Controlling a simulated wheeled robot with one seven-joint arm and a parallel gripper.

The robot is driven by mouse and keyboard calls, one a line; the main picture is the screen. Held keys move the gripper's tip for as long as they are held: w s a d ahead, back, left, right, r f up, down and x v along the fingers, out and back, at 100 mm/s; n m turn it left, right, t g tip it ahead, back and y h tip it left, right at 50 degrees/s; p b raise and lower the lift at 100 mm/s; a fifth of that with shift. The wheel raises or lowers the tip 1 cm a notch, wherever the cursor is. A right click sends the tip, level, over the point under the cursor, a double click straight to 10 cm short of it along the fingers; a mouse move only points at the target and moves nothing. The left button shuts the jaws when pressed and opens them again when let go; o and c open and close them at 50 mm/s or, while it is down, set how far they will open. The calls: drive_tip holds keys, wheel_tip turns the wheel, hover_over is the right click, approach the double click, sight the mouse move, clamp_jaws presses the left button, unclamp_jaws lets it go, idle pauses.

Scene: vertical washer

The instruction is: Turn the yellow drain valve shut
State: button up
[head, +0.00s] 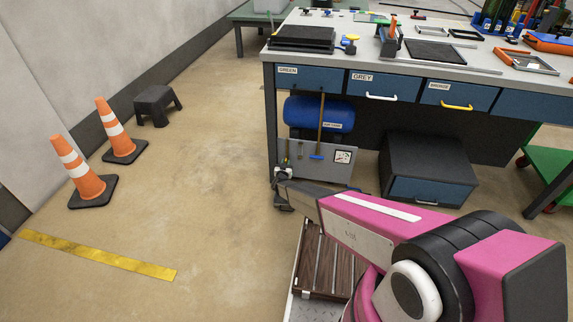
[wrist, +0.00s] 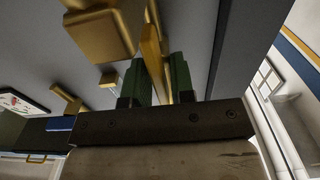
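A yellow lever (wrist: 152,45) shows close up in the wrist view, as a thin plate running up from between my gripper's green fingers (wrist: 158,82). A thick yellow block (wrist: 98,35) is beside it on the left. The fingers are close together, one on each side of the lever; whether they press on it cannot be told. In the head view my gripper (head: 282,177) is low at the left end of the workbench, by a grey panel with a small yellow handle (head: 287,150). My wrist hides part of this area.
A dark cabinet (head: 428,168) stands to the right. Cones (head: 82,172) and a stool (head: 156,104) are left, beyond clear floor.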

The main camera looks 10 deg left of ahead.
clamp_jaws()
drive_tip(key=m, duration=0.4)
drive_tip(key=shift+d+m, duration=0.2)
drive_tip(key=shift+m, duration=0.1)
drive_tip(key=m, duration=0.4)
drive_tip(key=shift+d+f+m, duration=0.15)
drive_tip(key=shift+m, duration=0.15)
drive_tip(key=shift+d+f+m, duration=0.1)
drive_tip(key=shift+f+m, duration=0.05)
drive_tip(key=shift+m, duration=2.05)
drive_tip(key=shift+f+m, duration=0.1)
drive_tip(key=shift+m, duration=2.1)
